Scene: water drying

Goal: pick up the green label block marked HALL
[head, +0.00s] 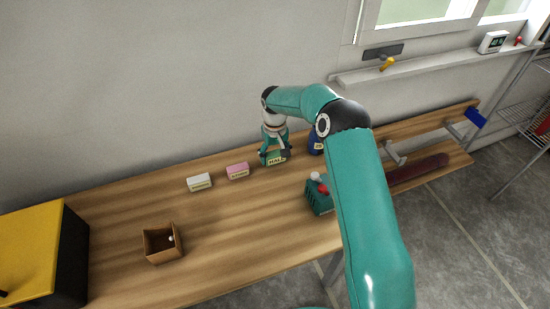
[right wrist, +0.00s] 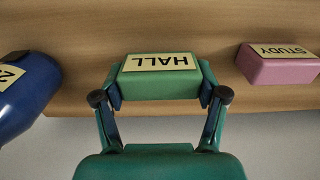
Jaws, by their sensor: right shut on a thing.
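The green label block (right wrist: 160,88) with a cream label reading HALL is between the fingers of my right gripper (right wrist: 160,98) in the right wrist view. The fingers close on its two ends. In the head view the block (head: 275,158) is near the back of the wooden table, under my right gripper (head: 274,152), and its label shows. I cannot tell whether it touches the table. My left gripper does not show.
A pink STUDY block (head: 237,171) and a white block (head: 199,182) stand left of the gripper. A blue object (head: 316,144) is close on the right. The wall is behind.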

